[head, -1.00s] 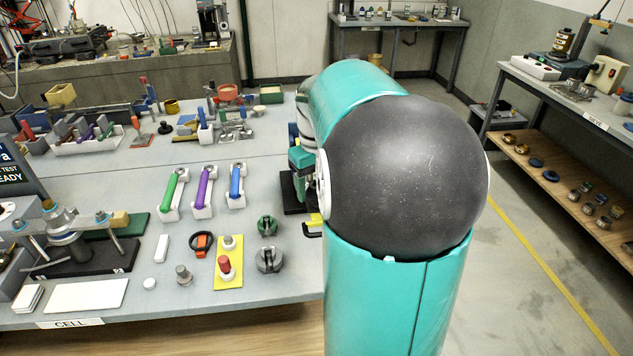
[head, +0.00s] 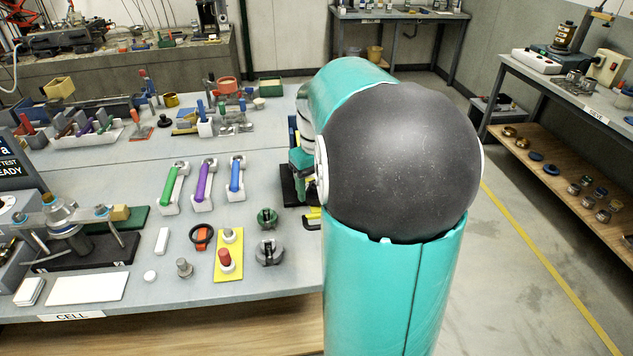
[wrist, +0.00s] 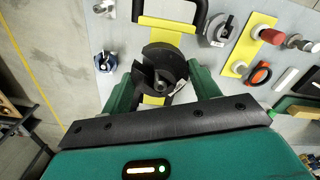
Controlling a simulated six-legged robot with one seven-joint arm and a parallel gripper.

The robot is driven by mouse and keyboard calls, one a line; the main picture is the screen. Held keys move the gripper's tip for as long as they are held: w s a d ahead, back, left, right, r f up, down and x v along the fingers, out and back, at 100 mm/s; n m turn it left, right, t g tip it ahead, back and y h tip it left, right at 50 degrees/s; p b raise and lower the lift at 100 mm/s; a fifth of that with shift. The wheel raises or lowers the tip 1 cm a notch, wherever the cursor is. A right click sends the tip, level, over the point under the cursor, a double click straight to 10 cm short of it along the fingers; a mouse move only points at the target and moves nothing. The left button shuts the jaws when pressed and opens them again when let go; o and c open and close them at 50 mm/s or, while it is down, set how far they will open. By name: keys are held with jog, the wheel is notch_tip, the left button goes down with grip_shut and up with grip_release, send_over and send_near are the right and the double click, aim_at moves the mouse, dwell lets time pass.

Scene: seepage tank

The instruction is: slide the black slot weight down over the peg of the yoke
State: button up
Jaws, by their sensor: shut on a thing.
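The black slot weight (wrist: 143,76) sits between the two green fingers of my gripper (wrist: 163,84) in the wrist view, and the gripper is shut on it. The yoke (wrist: 166,24) is a yellow bar with a black handle; a yellow strip shows past the weight's near side. A grey round piece shows at the middle of the weight; I cannot tell whether it is the peg inside the slot or how far down the weight is.
Three coloured handles stand in white holders behind. Bare floor lies right of the bench.

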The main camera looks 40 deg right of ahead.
jog(key=shift+f, duration=0.3)
jog(key=o, duration=1.4)
jog(key=shift+f, duration=0.1)
jog(key=shift+o, duration=0.2)
notch_tip(320, 180, up, 14)
